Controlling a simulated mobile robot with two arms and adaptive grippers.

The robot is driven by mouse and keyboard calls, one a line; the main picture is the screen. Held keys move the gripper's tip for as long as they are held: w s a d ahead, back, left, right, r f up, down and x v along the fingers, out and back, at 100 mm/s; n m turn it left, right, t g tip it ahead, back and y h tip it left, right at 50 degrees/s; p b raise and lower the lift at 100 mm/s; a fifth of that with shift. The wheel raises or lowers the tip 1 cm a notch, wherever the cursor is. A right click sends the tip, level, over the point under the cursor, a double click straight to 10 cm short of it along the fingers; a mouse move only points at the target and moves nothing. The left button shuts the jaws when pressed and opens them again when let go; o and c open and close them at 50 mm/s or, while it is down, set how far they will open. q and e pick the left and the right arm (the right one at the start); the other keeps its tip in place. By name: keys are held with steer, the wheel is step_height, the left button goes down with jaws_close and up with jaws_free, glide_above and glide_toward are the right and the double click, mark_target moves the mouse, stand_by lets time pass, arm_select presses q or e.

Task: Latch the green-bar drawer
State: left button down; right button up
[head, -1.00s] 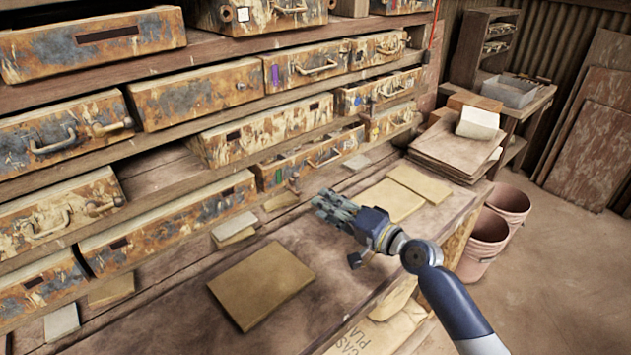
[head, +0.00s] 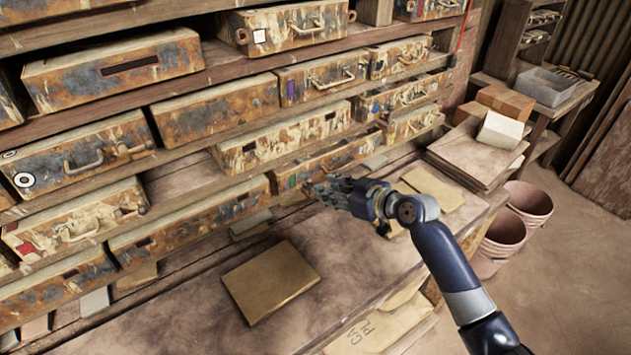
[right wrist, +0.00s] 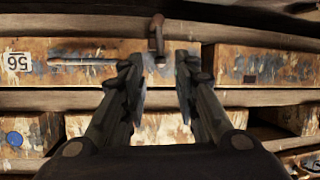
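The green-bar drawer (head: 350,152) is in the lower row of the shelf in the head view, with a small green bar (head: 292,181) at the left of its rusty front. My right gripper (head: 320,188) is in front of its lower edge and hides part of it and whatever latch is there. In the right wrist view the right gripper (right wrist: 160,72) is open, its two fingers apart with nothing seen between them. A brown peg-like latch (right wrist: 157,36) stands just beyond the fingertips. I cannot tell which drawer it belongs to. My left gripper is out of view.
Other rusty drawers (head: 215,110) fill the shelf around it, some sticking out. A tan tile (head: 270,282) lies on the bench below. Stacked boards (head: 475,155) and pink buckets (head: 503,235) stand at the right. The bench front is mostly clear.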

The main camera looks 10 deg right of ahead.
mark_target(310, 188)
steer(key=p+x, duration=0.1)
steer(key=x, duration=0.5)
steer(key=shift+w, duration=0.15)
steer(key=shift+a, duration=0.1)
jaws_close()
